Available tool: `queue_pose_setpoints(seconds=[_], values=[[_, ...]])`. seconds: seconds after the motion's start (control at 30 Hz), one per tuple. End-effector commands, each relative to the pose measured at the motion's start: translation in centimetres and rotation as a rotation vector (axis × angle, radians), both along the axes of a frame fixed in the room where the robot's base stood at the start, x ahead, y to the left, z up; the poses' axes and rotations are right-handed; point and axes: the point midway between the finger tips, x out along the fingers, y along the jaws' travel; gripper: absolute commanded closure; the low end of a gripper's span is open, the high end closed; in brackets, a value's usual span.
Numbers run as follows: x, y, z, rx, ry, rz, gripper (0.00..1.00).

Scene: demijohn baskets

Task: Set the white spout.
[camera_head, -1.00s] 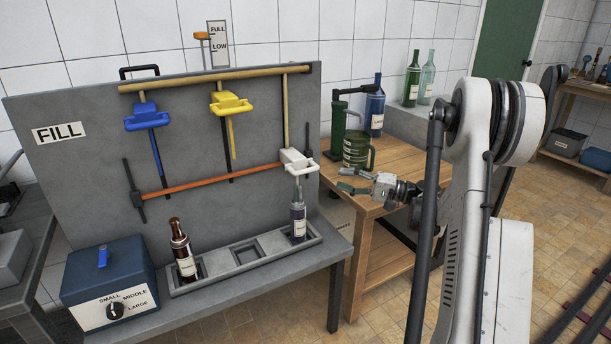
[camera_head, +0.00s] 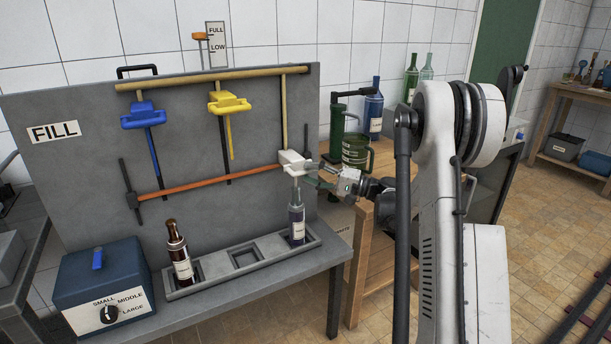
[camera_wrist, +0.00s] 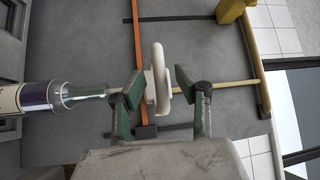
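The white spout (camera_head: 291,157) is at the right end of the sloping orange bar on the grey panel, low and above a clear bottle (camera_head: 297,222) in the right tray slot. My gripper (camera_head: 318,175) is at the spout's right side. In the wrist view, the spout's white handle loop (camera_wrist: 158,78) stands between the two green fingers of my gripper (camera_wrist: 158,86). The fingers are open, one on each side of the loop, with a gap showing at the right finger. The bottle (camera_wrist: 35,96) lies to the left there. Whether the left finger touches the loop is unclear.
The blue spout (camera_head: 143,115) and yellow spout (camera_head: 228,103) hang higher on the panel. A brown bottle (camera_head: 179,255) stands in the tray (camera_head: 215,280). A blue box (camera_head: 100,285) with a size dial is at left. A green jug (camera_head: 355,152) stands on the wooden table behind my gripper.

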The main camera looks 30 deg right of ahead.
Motion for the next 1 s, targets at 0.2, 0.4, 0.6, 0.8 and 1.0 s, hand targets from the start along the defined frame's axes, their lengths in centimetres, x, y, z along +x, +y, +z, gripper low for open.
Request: queue_pose_setpoints(seconds=[0.2, 0.4, 0.6, 0.8, 1.0], values=[[1.11, 1.17, 0.21, 0.0, 0.0, 0.001, 0.69], [1.24, 1.28, 0.29, 0.0, 0.0, 0.0, 0.69], [1.23, 1.27, 0.28, 0.0, 0.0, 0.0, 0.8], [1.22, 1.28, 0.28, 0.0, 0.0, 0.0, 1.0], [1.21, 1.27, 0.27, 0.0, 0.0, 0.0, 1.0]])
